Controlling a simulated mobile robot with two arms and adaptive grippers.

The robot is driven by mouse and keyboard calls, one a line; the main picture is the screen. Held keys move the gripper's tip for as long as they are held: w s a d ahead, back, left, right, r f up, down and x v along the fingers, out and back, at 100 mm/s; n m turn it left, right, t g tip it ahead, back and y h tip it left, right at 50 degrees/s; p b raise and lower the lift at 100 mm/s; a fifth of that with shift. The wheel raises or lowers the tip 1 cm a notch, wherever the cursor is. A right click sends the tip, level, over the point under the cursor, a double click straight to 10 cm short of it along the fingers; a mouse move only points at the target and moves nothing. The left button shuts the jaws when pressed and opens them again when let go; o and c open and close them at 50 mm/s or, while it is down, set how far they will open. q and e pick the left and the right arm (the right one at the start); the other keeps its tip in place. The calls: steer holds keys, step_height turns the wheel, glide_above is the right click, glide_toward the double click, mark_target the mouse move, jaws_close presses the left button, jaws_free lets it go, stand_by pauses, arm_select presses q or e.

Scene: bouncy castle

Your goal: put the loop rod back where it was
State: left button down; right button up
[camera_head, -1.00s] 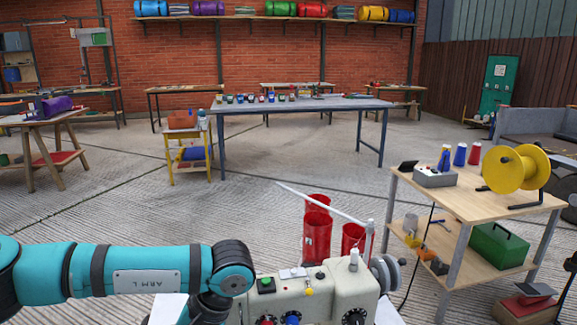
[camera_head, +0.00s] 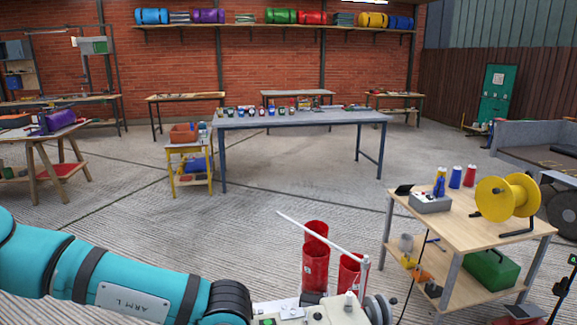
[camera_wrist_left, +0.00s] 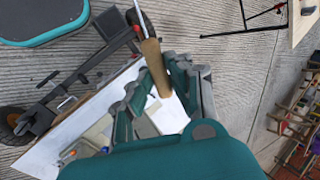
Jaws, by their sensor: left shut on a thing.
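In the left wrist view my left gripper (camera_wrist_left: 153,80) is shut on a wooden handle with a thin metal shaft, which looks like the loop rod (camera_wrist_left: 154,62). The shaft runs up out of the top of that view. In the head view my left arm comes in at the lower left. Its gripper and the loop rod are hidden there, below the frame or behind the arm. My right gripper is not in view.
A pale machine (camera_head: 335,312) stands at the bottom edge, with a slanted white rod and red containers (camera_head: 316,262) beside it. A wooden cart (camera_head: 468,232) with a yellow reel (camera_head: 507,197) stands right. A long grey-blue table (camera_head: 300,118) stands behind open floor.

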arm_select(q)
steer(key=r+p, duration=0.1)
steer(key=s+r+p, duration=0.2)
steer(key=shift+a+r, duration=0.25)
steer(key=shift+r, duration=0.15)
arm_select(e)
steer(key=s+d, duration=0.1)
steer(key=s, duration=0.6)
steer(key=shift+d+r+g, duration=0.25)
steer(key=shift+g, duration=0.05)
